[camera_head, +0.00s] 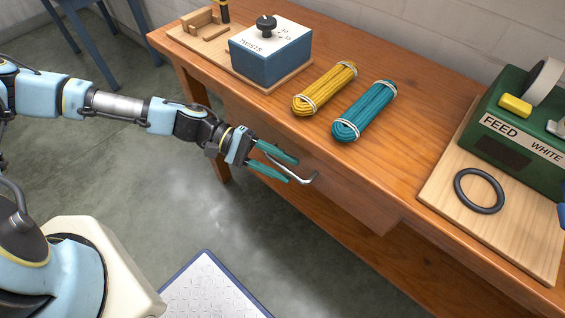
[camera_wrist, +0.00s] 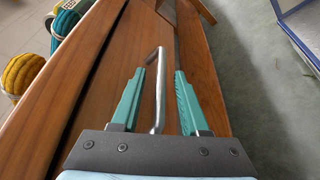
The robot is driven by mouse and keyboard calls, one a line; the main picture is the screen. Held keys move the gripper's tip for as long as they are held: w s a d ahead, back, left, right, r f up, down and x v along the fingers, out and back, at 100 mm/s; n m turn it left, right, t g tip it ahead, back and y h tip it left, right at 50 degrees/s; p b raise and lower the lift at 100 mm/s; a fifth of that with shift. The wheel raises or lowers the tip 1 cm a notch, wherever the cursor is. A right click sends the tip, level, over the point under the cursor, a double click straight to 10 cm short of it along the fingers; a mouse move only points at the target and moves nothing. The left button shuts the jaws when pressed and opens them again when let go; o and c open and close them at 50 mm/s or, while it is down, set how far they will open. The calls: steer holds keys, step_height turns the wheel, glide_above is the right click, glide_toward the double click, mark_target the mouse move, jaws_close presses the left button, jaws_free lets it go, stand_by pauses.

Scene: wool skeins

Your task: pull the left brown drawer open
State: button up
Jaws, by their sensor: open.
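The brown wooden drawer front (camera_head: 352,198) lies under the tabletop's front edge and looks shut. It also shows in the wrist view (camera_wrist: 118,55). A bent metal bar handle (camera_head: 307,182) stands out from it. My gripper (camera_head: 294,171) is at the handle with its two green fingers open. The handle's far end is partly hidden by a finger in the head view.
On the wooden table (camera_head: 400,135) lie a yellow skein (camera_head: 325,89) and a teal skein (camera_head: 364,110). A blue TWISTS box (camera_head: 270,50) stands at the left, a green FEED box (camera_head: 520,130) at the right. A lower board runs beneath the drawer.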

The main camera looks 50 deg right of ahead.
steer(key=shift+s, duration=0.1)
jaws_close()
stand_by(0.3)
stand_by(1.1)
